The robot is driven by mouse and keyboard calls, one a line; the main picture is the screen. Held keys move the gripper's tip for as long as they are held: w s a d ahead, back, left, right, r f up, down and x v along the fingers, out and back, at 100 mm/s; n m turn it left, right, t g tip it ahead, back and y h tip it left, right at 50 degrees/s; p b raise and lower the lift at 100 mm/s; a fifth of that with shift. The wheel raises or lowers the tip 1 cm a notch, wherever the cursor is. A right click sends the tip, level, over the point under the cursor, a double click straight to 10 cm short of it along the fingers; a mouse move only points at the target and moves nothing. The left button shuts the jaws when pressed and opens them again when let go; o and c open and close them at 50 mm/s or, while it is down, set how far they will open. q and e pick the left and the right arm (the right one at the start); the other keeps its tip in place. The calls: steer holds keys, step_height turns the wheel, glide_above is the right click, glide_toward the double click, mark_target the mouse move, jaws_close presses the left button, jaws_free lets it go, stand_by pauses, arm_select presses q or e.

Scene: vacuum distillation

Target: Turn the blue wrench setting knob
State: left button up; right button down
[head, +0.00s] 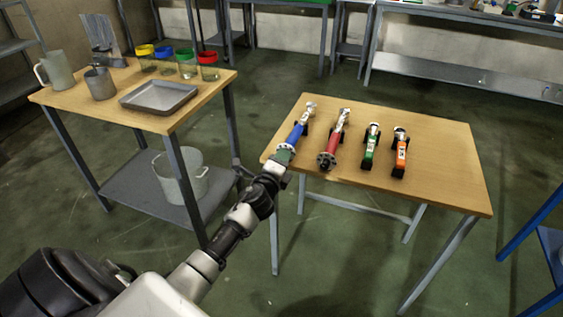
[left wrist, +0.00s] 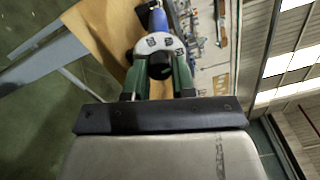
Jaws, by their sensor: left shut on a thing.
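The blue wrench (head: 296,134) lies on the small wooden table near its left edge, with its handle end toward me. In the left wrist view its blue handle (left wrist: 158,20) runs up from a pale dial with dark markings (left wrist: 157,42) and a black setting knob (left wrist: 160,66). My left gripper (head: 283,157) reaches the handle end from the front. In the left wrist view, its green fingers (left wrist: 158,73) are on both sides of the black knob and shut on it. My right gripper is not in view.
On the same table (head: 447,180) lie a red wrench (head: 333,140), a green wrench (head: 370,147) and an orange wrench (head: 400,156). A second table at left holds a metal tray (head: 160,96), metal jugs and jars with coloured lids. The small table's right side is clear.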

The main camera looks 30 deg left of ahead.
arm_select(q)
steer(key=shift+n, duration=3.4)
steer(key=o, duration=0.9)
